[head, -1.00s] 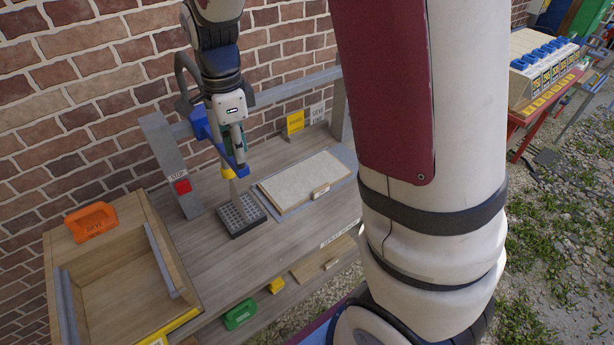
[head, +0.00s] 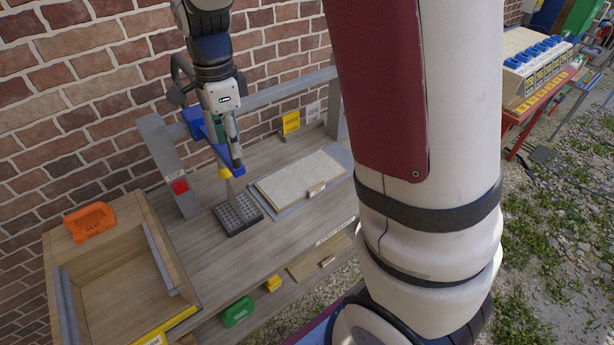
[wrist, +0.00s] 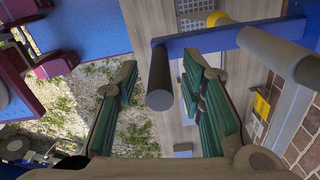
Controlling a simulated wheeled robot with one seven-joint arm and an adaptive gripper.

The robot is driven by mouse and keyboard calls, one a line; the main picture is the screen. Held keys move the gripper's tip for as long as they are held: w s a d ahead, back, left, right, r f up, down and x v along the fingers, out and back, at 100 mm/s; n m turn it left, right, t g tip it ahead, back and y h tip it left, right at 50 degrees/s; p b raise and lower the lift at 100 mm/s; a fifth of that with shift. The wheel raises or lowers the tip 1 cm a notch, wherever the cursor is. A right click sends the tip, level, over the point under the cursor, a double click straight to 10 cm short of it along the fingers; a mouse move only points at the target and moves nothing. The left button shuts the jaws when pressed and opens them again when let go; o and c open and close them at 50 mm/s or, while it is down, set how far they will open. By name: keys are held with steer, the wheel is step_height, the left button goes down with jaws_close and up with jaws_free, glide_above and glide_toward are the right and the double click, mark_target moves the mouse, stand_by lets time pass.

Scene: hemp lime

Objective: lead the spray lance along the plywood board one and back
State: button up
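The spray lance has a blue bar (head: 226,158), a yellow collar (head: 224,173) and a pale nozzle pointing down over a black grid tray (head: 238,214). A pale board (head: 300,180), seemingly the plywood board one, lies flat on a grey sheet on the bench, right of the nozzle; its small tag is unreadable. My gripper (head: 236,150) is at the blue bar. In the wrist view, its green-padded fingers (wrist: 162,112) are spread apart. The lance's dark round handle (wrist: 160,78) stands between them, with a clear gap to the finger on each side.
A grey rail (head: 285,87) runs behind the bench on posts, the left one bearing a red stop button (head: 180,187). A wooden box (head: 125,265) with an orange piece stands at left. A second board (head: 318,258) lies on the lower shelf. A brick wall is close behind.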

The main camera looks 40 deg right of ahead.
steer(key=shift+r+p, duration=1)
steer(key=shift+r, duration=2.35)
steer(key=shift+s+r, duration=0.15)
steer(key=shift+r, duration=0.05)
steer(key=s+r+n+t+b, duration=0.2)
steer(key=s+n, duration=0.7)
steer(key=n, duration=0.1)
steer(key=s+r+n+t+b, duration=0.2)
steer(key=s+n+t, duration=0.1)
steer(key=s+n, duration=0.5)
steer(key=shift+s+n+t+b, duration=0.3)
steer(key=shift+s+n, duration=0.1)
steer(key=shift+n, duration=0.7)
steer(key=shift+r, duration=0.1)
